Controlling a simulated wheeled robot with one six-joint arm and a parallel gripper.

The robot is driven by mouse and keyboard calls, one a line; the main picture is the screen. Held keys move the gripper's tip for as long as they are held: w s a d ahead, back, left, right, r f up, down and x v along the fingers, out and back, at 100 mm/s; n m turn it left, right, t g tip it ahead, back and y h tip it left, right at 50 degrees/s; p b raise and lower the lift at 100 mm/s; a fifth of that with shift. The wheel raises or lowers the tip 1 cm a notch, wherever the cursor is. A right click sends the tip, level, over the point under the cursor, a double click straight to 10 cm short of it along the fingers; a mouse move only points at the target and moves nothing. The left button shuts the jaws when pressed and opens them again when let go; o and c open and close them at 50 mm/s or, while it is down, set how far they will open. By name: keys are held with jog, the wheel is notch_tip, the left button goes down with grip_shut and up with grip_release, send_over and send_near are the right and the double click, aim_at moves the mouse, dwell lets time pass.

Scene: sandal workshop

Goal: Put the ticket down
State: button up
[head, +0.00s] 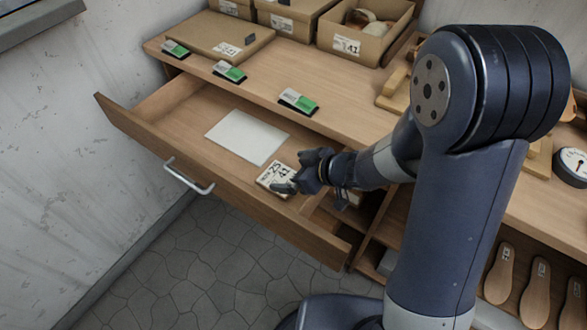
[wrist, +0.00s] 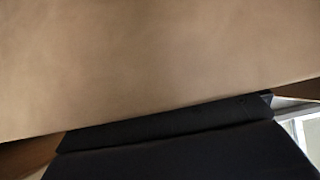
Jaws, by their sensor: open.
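The ticket (head: 271,177), a small pale card with dark numbers, is in the open drawer (head: 196,112), near its front wall. It appears to lie on the drawer floor, but I cannot tell whether it lies fully flat. My gripper (head: 284,186) is open, right at the ticket's right edge, and covers part of it. I cannot tell whether the fingers touch it.
A white sheet (head: 247,137) lies in the drawer behind the ticket. Cardboard boxes (head: 291,22) line the back. The drawer's left part is bare. A dial (head: 572,166) is at right.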

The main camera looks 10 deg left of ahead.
jog(key=shift+d+r, duration=0.1)
jog(key=shift+r, duration=0.15)
jog(key=p+v, duration=0.4)
jog(key=v, duration=0.7)
jog(key=shift+s+d, duration=0.2)
jog(key=shift+d, duration=0.1)
jog(key=shift+r, duration=0.15)
jog(key=shift+c, duration=0.2)
